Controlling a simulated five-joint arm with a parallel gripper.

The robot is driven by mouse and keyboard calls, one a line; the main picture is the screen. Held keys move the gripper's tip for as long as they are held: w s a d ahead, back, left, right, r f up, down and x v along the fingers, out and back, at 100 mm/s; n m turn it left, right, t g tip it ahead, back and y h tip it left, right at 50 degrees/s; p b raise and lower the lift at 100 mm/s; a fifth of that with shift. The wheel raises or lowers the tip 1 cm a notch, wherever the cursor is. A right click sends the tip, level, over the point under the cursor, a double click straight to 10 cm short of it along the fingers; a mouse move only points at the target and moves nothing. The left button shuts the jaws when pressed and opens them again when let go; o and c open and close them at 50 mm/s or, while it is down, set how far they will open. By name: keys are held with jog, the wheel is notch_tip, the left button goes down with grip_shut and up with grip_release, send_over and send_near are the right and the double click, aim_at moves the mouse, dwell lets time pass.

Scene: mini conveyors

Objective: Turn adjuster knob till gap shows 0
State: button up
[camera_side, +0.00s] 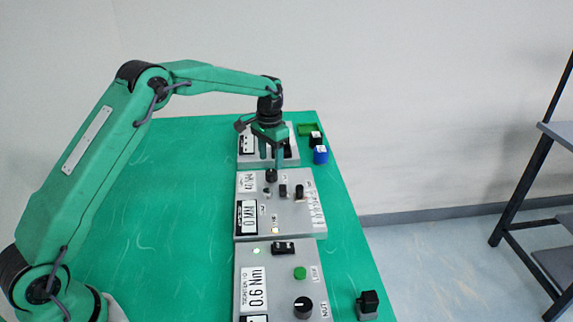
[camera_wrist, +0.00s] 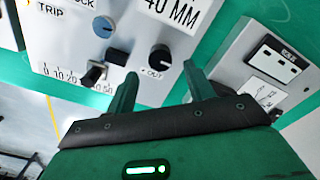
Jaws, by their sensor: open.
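The middle grey panel (camera_side: 285,222) carries a black round adjuster knob (camera_side: 271,175) at its far end. The wrist view shows the knob (camera_wrist: 159,57) beside a "+ OUT" mark. A white display (camera_side: 249,217) on this panel reads "0 MM". A separate plate (camera_side: 250,182) reads about "40 MM", clearer in the wrist view (camera_wrist: 172,12). My gripper (camera_side: 270,163) points down over the knob, fingers apart and empty. In the wrist view its fingertips (camera_wrist: 159,74) lie to either side of the knob; I cannot tell whether they reach down around it.
Black switches (camera_side: 283,190) stand close beside the knob. A nearer panel (camera_side: 285,262) shows "0.6 Nm" and has a green button and black knob. The green table is clear at left.

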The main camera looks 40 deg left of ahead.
aim_at(271, 172)
jog(key=shift+r, duration=1.5)
jog(key=shift+r, duration=0.15)
jog(key=shift+s+r, duration=0.15)
jog(key=shift+r, duration=0.05)
jog(key=s+d+r+t, duration=0.3)
jog(key=s+r, duration=1.2)
jog(key=s, duration=0.1)
jog(key=s+d+f+n+t, duration=0.1)
jog(key=s+f+t, duration=0.1)
jog(key=s, duration=1.8)
jog(key=shift+s+f+n+t, duration=0.25)
jog(key=shift+s+n+t, duration=0.05)
jog(key=shift+n, duration=0.1)
